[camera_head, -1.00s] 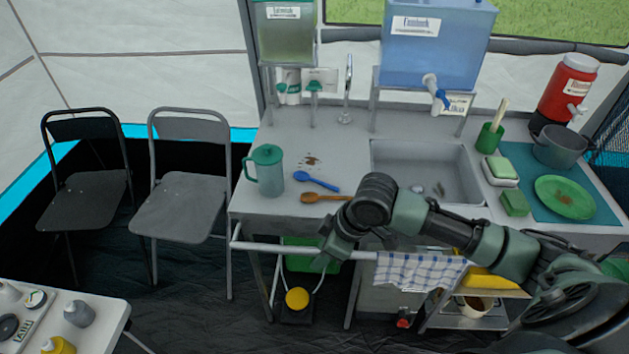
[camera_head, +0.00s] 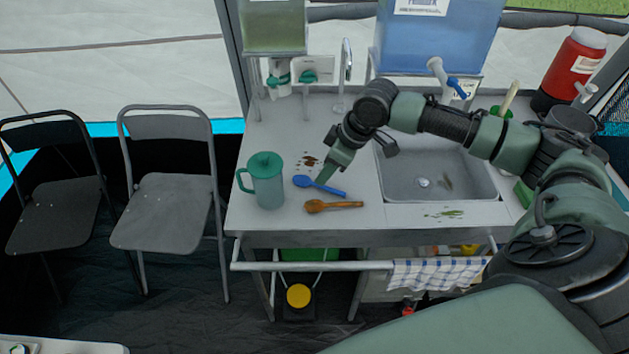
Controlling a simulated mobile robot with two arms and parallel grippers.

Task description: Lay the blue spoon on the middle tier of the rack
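The blue spoon (camera_head: 325,187) lies on the counter, between the lidded jug and the sink, just behind a wooden spoon (camera_head: 333,206). My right gripper (camera_head: 325,178) points down at the blue spoon's handle, its fingertips at or just above it. The fingers overlap in this view, so I cannot tell whether they are open or shut on the handle. The rack is not clearly visible; the space under the counter at the right is largely hidden by the towel and my arm. My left gripper is out of view.
The jug (camera_head: 266,181) stands left of the spoons. The sink (camera_head: 437,177) is to the right, under my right forearm. A checked towel (camera_head: 437,273) hangs on the front rail (camera_head: 315,266). Brown spots and green scraps lie on the counter. Two folding chairs stand at left.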

